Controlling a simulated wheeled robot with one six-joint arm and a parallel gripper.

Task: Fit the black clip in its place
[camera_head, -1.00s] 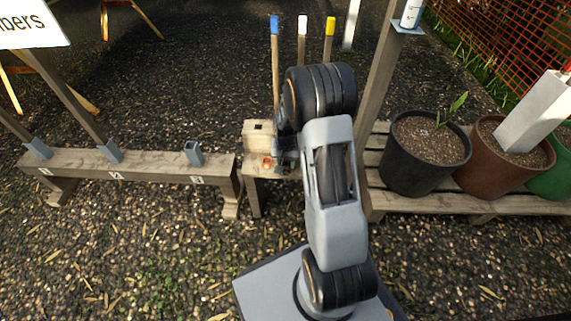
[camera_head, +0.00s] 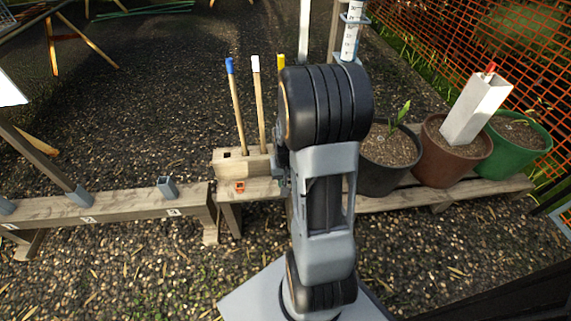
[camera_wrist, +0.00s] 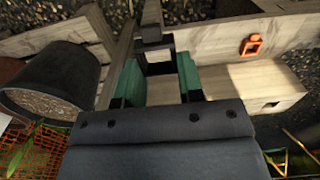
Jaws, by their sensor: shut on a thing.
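My gripper (camera_wrist: 158,66) shows in the wrist view with its two green finger pads on either side of a small black clip (camera_wrist: 156,43). It is shut on the clip, which looks like a square frame with a pale surface showing through it. In the head view my gripper (camera_head: 282,174) is mostly hidden behind my arm, at the right end of the small wooden bench (camera_head: 262,188). The clip cannot be made out there. An orange square clip (camera_head: 240,187) is on the bench, left of my gripper; it also shows in the wrist view (camera_wrist: 251,45).
A wooden block (camera_head: 228,165) holds upright sticks with blue, white and yellow tips. Black (camera_head: 378,178), brown (camera_head: 436,163) and green pots stand right on a slatted bench. Gravel lies in front.

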